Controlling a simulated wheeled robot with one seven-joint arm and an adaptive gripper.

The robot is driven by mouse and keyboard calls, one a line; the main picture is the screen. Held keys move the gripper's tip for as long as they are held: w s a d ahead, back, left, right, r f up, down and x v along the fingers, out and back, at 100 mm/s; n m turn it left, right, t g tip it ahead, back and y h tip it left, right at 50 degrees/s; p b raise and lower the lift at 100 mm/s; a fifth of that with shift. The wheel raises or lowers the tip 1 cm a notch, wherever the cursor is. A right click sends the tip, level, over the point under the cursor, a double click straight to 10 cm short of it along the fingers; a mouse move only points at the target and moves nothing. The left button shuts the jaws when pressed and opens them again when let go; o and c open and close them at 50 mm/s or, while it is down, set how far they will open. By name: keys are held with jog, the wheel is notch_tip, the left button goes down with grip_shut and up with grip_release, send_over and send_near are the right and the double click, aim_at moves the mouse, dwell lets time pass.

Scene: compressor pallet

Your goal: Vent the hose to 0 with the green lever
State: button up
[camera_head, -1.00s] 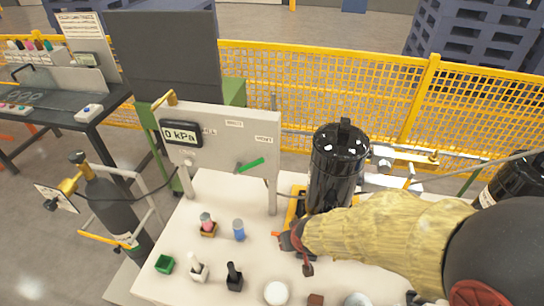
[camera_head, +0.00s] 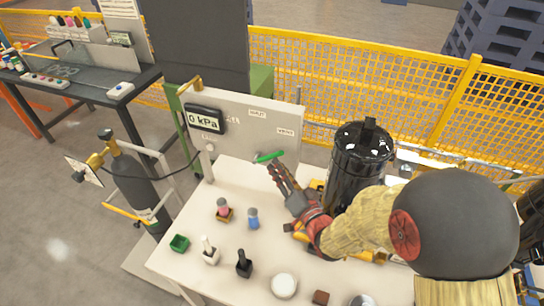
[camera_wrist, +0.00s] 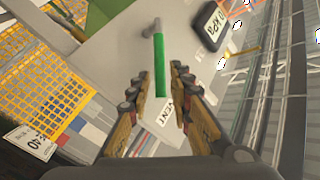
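The green lever (camera_head: 270,156) is on the pale upright panel (camera_head: 230,130), pointing right and slightly up in the head view. A display (camera_head: 205,119) on the panel reads 0 kPa. My gripper (camera_head: 276,171) is at the lever, just below it in the head view. In the wrist view, my gripper (camera_wrist: 160,78) is open, and the green lever (camera_wrist: 160,65) runs between its two fingers with a gap on each side.
A black cylinder tank (camera_head: 358,165) stands close right of my gripper. A gas bottle (camera_head: 135,185) stands left. A yellow mesh fence (camera_head: 340,80) is behind.

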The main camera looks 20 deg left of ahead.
aim_at(271, 156)
jog(key=x, duration=0.6)
jog(key=shift+w+a+b, duration=0.15)
jog(key=shift+a+b, duration=0.1)
jog(key=shift+b, duration=0.15)
jog(key=shift+c, duration=1)
grip_shut()
